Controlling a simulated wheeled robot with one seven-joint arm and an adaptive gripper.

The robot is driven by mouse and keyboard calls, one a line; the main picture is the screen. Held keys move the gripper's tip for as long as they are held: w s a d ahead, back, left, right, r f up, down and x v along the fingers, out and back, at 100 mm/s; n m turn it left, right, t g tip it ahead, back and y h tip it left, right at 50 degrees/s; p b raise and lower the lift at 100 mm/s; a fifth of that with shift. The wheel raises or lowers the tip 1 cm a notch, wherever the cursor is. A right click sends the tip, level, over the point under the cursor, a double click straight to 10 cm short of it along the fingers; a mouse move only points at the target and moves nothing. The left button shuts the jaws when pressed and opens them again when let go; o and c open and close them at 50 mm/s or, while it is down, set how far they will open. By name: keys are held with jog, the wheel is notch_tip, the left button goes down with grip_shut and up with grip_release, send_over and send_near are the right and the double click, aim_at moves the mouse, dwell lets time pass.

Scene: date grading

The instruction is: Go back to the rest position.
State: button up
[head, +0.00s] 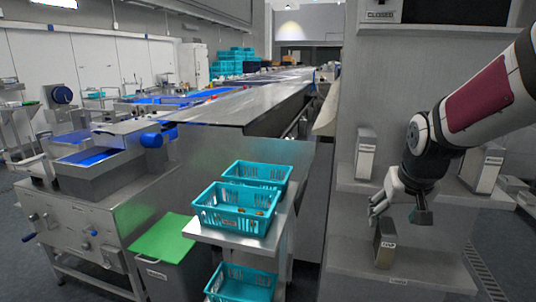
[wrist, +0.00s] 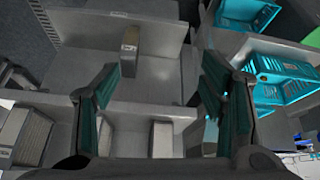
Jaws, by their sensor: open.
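My gripper (head: 398,212) is open, in front of the shelf unit at the right of the head view, with my arm reaching in from the upper right. In the wrist view its two dark green-padded fingers (wrist: 158,82) stand wide apart with nothing held between them. A small brownish box with a label (head: 384,243) stands upright on the lower shelf, just below the fingertips in the head view. It also shows in the wrist view (wrist: 130,50), beyond the left fingertip. I cannot tell the exact gap to it.
More labelled boxes stand on the shelf above, left (head: 366,153) and right (head: 483,168) of my gripper. Teal crates (head: 234,221) sit on a stand at centre, beside a green-lidded bin (head: 162,237). A long metal conveyor (head: 250,105) runs behind.

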jog(key=s+a+r, duration=0.1)
jog(key=s+a, duration=0.1)
jog(key=s, duration=0.7)
jog(key=s+a+r+n+p, duration=0.1)
jog(key=s+a+r, duration=0.1)
jog(key=s, duration=0.7)
jog(key=s+a+r+g+y, duration=0.1)
jog(key=s+a, duration=0.3)
jog(key=s, duration=0.6)
jog(key=shift+r+n+p, duration=0.3)
jog(key=shift+r+p, duration=0.05)
